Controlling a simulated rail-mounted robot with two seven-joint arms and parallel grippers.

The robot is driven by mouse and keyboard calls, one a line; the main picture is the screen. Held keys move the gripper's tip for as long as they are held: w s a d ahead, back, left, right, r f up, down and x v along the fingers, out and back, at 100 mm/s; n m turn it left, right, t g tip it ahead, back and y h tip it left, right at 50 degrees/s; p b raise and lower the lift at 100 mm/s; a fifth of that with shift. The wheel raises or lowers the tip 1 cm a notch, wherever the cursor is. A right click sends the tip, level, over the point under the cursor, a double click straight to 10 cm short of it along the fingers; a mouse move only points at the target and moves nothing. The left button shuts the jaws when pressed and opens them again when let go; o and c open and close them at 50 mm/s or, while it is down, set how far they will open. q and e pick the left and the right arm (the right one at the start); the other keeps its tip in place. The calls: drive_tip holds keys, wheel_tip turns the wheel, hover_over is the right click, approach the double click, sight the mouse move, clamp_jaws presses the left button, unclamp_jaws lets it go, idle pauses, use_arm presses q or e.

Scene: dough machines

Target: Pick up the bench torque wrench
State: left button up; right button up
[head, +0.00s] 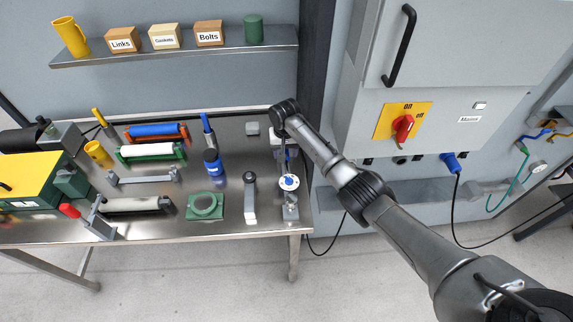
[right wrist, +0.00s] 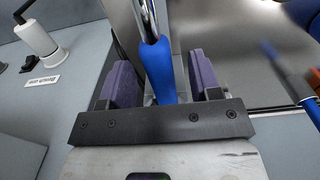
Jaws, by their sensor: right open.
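A tool with a bright blue handle and a shiny metal shaft, which I take to be the bench torque wrench (right wrist: 160,72), stands between my right gripper's jaws in the right wrist view. My right gripper (right wrist: 155,82) is open, with one purple pad on each side of the blue handle and visible gaps. In the head view, my right gripper (head: 281,138) is over the bench's right end, and mostly hides the tool. A round white and blue dial (head: 289,182) shows just in front of it; I cannot tell whether it belongs to the wrench. My left gripper is not in view.
The steel bench (head: 230,232) holds several rollers, a blue bottle (head: 212,162), a green ring block (head: 205,206) and a grey-handled tool (head: 250,198). A shelf (head: 180,47) with boxes hangs behind. A grey cabinet (head: 440,110) with a red switch stands right of the bench.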

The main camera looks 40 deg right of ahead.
drive_tip(key=shift+f+b, duration=0.3)
drive_tip(key=shift+f, duration=1.65)
clamp_jaws()
drive_tip(key=shift+r, duration=0.1)
